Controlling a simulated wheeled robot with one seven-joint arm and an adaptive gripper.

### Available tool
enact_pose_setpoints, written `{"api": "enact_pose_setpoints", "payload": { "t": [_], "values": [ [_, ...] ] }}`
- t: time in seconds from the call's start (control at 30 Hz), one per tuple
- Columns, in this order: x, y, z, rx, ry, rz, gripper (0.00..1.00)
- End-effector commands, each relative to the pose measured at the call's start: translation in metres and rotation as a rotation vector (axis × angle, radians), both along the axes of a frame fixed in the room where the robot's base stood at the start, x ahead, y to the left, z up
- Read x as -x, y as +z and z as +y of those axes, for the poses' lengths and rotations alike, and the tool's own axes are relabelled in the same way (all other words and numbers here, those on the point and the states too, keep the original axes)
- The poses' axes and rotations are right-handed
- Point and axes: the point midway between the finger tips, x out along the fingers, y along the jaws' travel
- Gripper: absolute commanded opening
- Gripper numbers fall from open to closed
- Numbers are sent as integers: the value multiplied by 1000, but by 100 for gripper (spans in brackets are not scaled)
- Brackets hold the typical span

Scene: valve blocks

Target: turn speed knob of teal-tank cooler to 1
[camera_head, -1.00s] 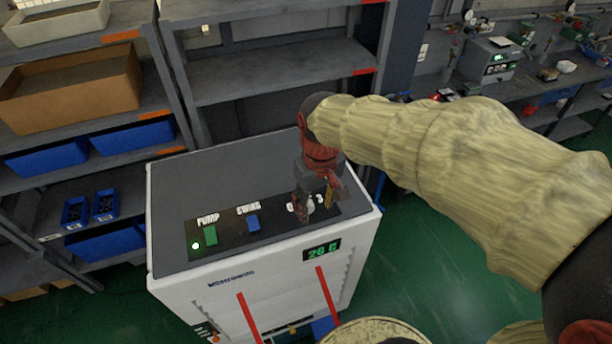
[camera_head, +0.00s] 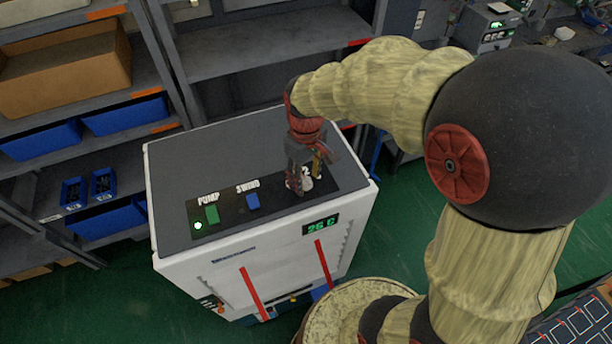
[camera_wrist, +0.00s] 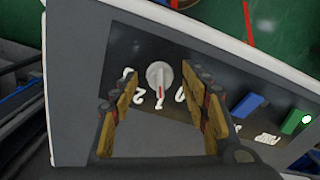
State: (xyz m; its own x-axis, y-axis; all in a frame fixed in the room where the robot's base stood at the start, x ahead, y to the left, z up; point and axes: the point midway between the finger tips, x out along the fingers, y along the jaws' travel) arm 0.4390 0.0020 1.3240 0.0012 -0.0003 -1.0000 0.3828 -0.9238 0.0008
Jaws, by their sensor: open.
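The cooler (camera_head: 240,148) is a white box with a grey top and a black control panel (camera_head: 231,224). I see no teal tank. Its pale speed knob (camera_wrist: 158,77) is at the panel's right end in the head view and between my finger tips in the wrist view. The knob's red mark points at the 1 (camera_wrist: 159,105), with 0 on one side and 2 and 3 on the other. My gripper (camera_head: 304,181) points down at the knob, open, one finger on each side. A gap shows around the knob in the wrist view. The fingers partly hide the knob from the head camera.
A green pump switch (camera_head: 212,214) with a lit lamp (camera_head: 198,226) and a blue swing switch (camera_head: 253,202) are left of the knob. The front display (camera_head: 320,225) reads 26 C. Shelves (camera_head: 270,55) with bins stand behind and left. Green floor is open at right.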

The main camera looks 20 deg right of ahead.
Motion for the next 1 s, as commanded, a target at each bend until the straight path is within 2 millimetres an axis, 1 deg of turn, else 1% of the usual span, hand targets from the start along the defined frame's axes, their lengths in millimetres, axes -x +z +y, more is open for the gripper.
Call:
{"api": "enact_pose_setpoints", "payload": {
  "t": [0.1, 0.33, 1.0],
  "values": [
    [0, -4, 0, 0, 0, 0, 46],
    [0, -4, 0, 0, 0, 0, 45],
    [0, -4, 0, 0, -1, 0, 7]
  ]
}}
